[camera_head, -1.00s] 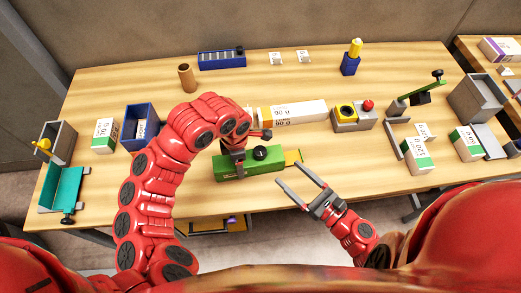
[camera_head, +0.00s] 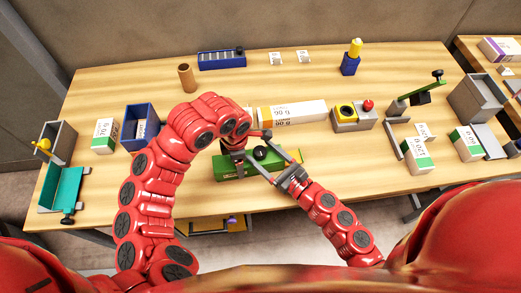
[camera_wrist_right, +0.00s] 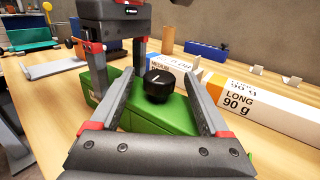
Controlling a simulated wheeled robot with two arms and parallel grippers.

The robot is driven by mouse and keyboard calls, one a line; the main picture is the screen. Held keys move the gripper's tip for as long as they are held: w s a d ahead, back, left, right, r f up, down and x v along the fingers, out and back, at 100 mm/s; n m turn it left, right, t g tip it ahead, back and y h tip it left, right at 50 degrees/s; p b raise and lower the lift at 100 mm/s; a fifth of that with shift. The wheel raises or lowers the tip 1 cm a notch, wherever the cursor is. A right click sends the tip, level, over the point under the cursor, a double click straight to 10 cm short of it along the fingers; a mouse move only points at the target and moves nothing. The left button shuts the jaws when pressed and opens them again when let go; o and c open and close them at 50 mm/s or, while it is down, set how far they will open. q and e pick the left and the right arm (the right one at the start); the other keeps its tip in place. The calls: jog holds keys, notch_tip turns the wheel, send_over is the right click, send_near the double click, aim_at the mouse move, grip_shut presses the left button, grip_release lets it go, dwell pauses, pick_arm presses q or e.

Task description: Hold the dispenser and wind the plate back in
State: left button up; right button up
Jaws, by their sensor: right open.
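The green dispenser (camera_head: 232,170) lies near the front middle of the table, with a black knob (camera_head: 260,153) on top. A bit of yellow plate (camera_head: 294,155) shows at its right end, partly hidden by my right gripper. My left gripper (camera_head: 233,150) is over the dispenser's left part. In the right wrist view its fingers (camera_wrist_right: 118,62) reach down on both sides of the green body, shut on it. My right gripper (camera_head: 261,148) is open, its fingers on either side of the knob (camera_wrist_right: 159,86); I cannot tell whether they touch it.
A long white-and-orange ream (camera_head: 292,113) lies behind the dispenser. A grey button box (camera_head: 352,122) with yellow and red tops stands to the right. A blue bin (camera_head: 140,122) stands to the left. The table's front edge is close to the dispenser, with clear wood to its right.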

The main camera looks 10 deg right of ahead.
jog(key=shift+w+a, duration=0.4)
jog(key=shift+w, duration=0.05)
grip_shut()
